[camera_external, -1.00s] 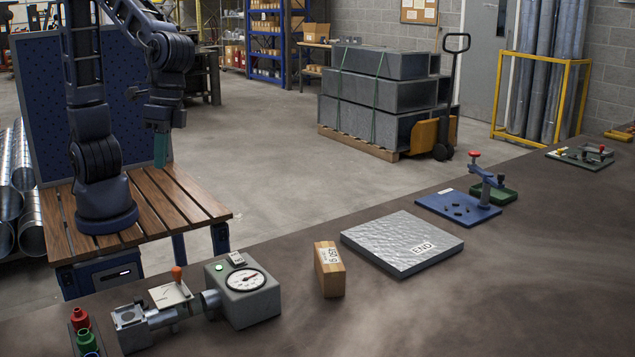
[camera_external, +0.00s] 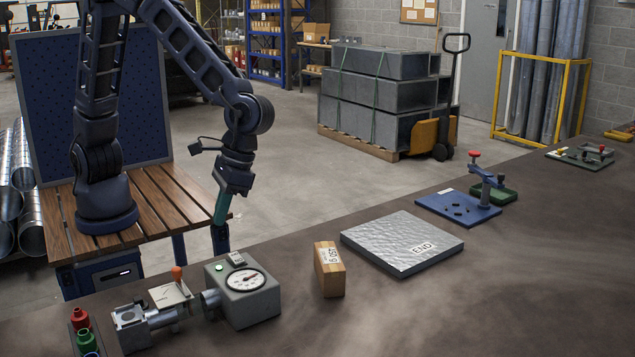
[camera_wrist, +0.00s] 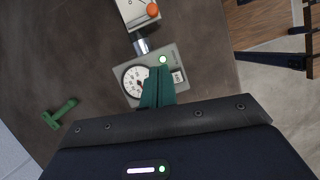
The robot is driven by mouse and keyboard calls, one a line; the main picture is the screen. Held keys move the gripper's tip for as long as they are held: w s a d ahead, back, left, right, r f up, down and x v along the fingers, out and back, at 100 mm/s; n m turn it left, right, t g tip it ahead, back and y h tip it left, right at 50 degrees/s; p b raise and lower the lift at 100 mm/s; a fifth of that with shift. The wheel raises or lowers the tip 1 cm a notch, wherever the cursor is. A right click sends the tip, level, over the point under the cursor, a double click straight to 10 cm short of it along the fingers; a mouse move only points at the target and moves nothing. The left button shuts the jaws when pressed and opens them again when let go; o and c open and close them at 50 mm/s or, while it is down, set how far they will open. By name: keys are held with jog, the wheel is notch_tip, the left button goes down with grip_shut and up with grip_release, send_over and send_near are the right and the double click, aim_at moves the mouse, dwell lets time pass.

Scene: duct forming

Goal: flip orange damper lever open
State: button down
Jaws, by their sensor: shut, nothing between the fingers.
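The orange damper lever (camera_external: 177,273) stands up from a pale plate (camera_external: 171,293) on the duct fitting, at the lower left of the external view. In the wrist view its round orange end (camera_wrist: 152,10) shows at the top edge. The fitting joins a grey gauge box (camera_external: 243,295) with a white dial and a lit green light. My gripper (camera_external: 219,222), with green fingers, is shut and empty. It hangs above and behind the gauge box, apart from the lever. In the wrist view the fingertips (camera_wrist: 158,70) overlap the gauge box.
A wooden block (camera_external: 329,270) and a silver END panel (camera_external: 402,243) lie to the right of the gauge. Red, green and blue pieces (camera_external: 84,330) stand left of the fitting. A blue clamp fixture (camera_external: 459,205) is farther right. The bench front is clear.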

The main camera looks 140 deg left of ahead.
dwell(0.3)
send_near(181, 282)
jog(key=a+f, duration=0.1)
jog(key=f, duration=0.1)
jog(key=a+f, duration=0.2)
jog(key=shift+s+a+f, duration=0.15)
jog(key=shift+a+f, duration=0.05)
jog(key=d, duration=0.4)
jog(key=shift+s+f, duration=0.15)
jog(key=shift+s, duration=0.15)
